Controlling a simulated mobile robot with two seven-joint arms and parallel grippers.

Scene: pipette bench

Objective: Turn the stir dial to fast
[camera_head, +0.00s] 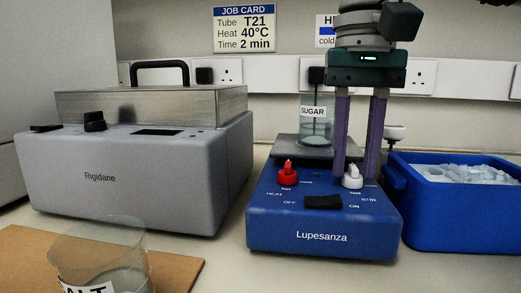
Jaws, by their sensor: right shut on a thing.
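The blue stirrer hotplate (322,236), labelled Lupesanza, stands at the middle right of the bench. Its white stir dial (351,180) is at the right of the sloped front panel, and a red heat dial (287,174) is at the left. My right gripper (357,172) comes down from above with its two purple fingers around the white dial, shut on it. The fingers partly cover the dial's surroundings, and its exact pointer setting is hard to read. My left gripper is not in view.
A beaker labelled SUGAR (315,122) stands on the hotplate's plate, close left of my fingers. A blue ice box (457,217) is close on the right. A grey water bath (130,178) and a SALT beaker (101,255) are at left.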

